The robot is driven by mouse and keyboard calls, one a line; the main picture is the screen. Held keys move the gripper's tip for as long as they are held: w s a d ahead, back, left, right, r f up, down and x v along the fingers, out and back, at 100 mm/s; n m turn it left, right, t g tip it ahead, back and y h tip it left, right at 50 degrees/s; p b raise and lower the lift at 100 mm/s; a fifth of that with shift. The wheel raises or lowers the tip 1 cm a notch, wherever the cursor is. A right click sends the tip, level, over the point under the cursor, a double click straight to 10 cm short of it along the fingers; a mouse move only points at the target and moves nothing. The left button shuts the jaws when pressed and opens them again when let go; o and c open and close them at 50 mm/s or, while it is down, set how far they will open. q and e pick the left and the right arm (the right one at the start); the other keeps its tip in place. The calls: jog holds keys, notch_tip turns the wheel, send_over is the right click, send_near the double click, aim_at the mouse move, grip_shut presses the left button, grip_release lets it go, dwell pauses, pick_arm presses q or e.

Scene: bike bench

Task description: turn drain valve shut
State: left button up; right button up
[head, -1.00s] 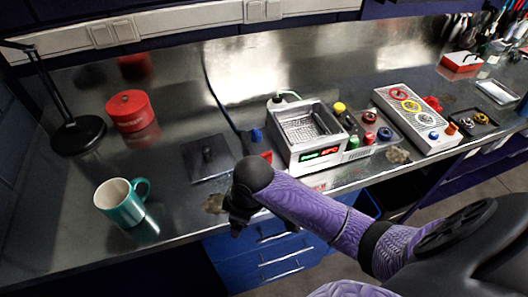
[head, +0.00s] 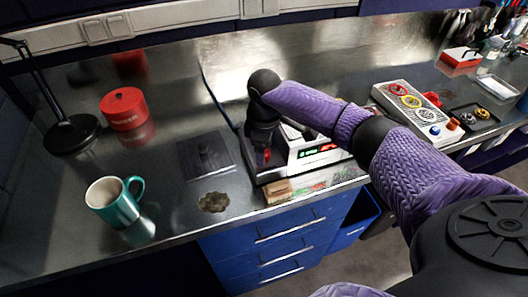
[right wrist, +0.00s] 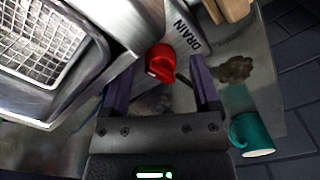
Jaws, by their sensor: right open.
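The drain valve is a red knob (right wrist: 160,62) at the side of the steel washer (right wrist: 62,62), beside a plate marked DRAIN (right wrist: 187,38). In the right wrist view it sits between the tips of my open right gripper (right wrist: 162,70), with a gap showing on both sides. In the head view my right gripper (head: 262,148) points down at the left side of the washer (head: 318,152); a bit of red shows at its fingers. My arm hides much of the washer there. My left gripper is not in view.
A teal mug (head: 115,201) stands at the bench's front left, near a red tin (head: 125,108) and a lamp (head: 70,132). A dark square plate (head: 208,155) lies left of my gripper. A control box (head: 418,112) stands to the right.

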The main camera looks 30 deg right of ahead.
jog(key=shift+f, duration=0.3)
jog(key=c, duration=1)
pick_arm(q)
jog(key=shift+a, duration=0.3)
pick_arm(e)
grip_shut()
